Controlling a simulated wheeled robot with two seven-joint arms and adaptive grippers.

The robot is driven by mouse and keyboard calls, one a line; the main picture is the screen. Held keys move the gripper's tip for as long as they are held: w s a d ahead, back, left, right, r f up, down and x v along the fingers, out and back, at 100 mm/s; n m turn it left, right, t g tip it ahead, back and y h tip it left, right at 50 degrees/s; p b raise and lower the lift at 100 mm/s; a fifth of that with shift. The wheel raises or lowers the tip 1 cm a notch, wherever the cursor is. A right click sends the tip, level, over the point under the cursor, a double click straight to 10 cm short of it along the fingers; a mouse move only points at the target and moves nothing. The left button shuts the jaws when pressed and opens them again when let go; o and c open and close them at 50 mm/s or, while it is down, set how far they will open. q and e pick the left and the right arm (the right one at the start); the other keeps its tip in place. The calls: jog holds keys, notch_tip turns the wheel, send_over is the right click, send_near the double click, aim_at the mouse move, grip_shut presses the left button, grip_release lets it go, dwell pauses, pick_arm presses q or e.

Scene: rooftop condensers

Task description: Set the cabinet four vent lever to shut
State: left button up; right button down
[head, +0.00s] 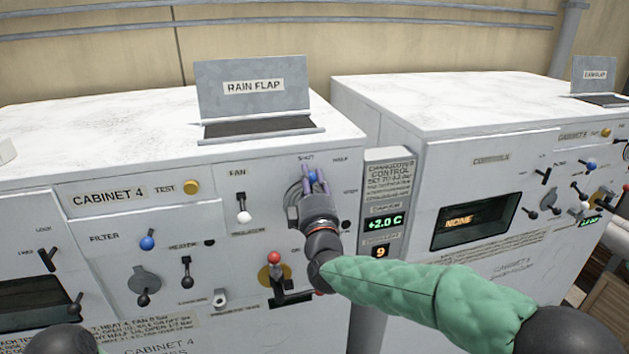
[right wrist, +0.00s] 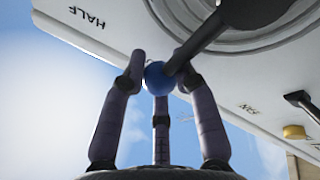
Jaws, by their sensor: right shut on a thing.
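Cabinet 4 (head: 108,196) is the white unit at the left, with its name on the front panel. Its vent lever has a blue ball knob (head: 315,176) on a dark arm over a round grey dial, near the SHUT and HALF labels at the panel's upper right. My right gripper (head: 316,182) is shut on the knob. In the right wrist view its fingers close around the blue knob (right wrist: 158,76), and the black lever arm (right wrist: 208,38) runs up to the dial. The gripper partly hides the dial, so the exact setting is hard to tell. My left gripper is not in view.
A fan lever (head: 242,205) and a red-knobbed lever (head: 274,259) sit left of and below my right gripper. A changeover control box (head: 387,180) stands right of it, between the cabinets. A second white cabinet (head: 505,140) stands further right. A rain flap (head: 253,88) stands up on top.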

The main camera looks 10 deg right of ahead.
jog(key=c, duration=0.9)
grip_release()
jog(key=shift+s, duration=0.2)
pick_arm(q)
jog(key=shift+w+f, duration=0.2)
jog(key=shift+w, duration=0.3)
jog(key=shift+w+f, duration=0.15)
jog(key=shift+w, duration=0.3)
pick_arm(e)
jog(key=v, duration=1.2)
jog(key=shift+w, duration=0.1)
